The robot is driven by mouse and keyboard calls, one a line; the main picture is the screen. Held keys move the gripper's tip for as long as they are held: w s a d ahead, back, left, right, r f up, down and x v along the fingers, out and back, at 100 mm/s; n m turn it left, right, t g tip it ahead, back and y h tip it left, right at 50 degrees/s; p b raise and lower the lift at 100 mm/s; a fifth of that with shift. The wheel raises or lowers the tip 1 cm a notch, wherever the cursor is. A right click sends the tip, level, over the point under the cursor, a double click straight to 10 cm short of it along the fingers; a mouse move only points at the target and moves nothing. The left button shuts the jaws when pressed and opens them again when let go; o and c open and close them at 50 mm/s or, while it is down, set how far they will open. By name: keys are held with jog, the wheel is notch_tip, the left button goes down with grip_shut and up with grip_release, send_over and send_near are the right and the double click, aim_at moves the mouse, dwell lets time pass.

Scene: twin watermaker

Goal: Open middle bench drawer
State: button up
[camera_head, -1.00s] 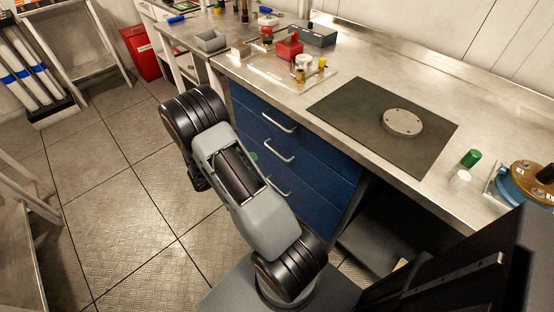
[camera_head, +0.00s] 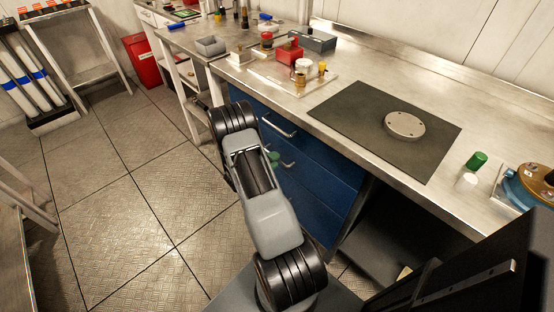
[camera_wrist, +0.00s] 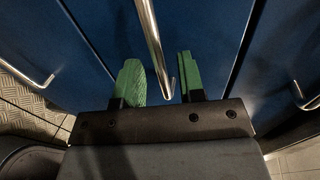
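The blue bench drawers (camera_head: 325,160) are stacked under the worktop, and their fronts look shut. The middle drawer's bar handle (camera_head: 284,163) is beside my gripper (camera_head: 273,157), of which only green fingertip parts show past my arm. In the wrist view, the silver bar handle (camera_wrist: 152,40) runs down between the two green fingers of my gripper (camera_wrist: 162,82). The fingers are open, one on each side of the bar, with gaps visible. The top drawer's handle (camera_head: 279,128) is above. The lowest handle is hidden behind my arm in the head view.
Two other handles show in the wrist view, one left (camera_wrist: 28,78) and one right (camera_wrist: 304,97). The metal worktop (camera_head: 350,75) holds a dark mat (camera_head: 350,115) with a round metal disc (camera_head: 404,125). Open floor (camera_head: 130,210) lies left of my arm.

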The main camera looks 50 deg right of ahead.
jog(key=shift+x, duration=1.05)
jog(key=shift+a, duration=0.1)
grip_shut()
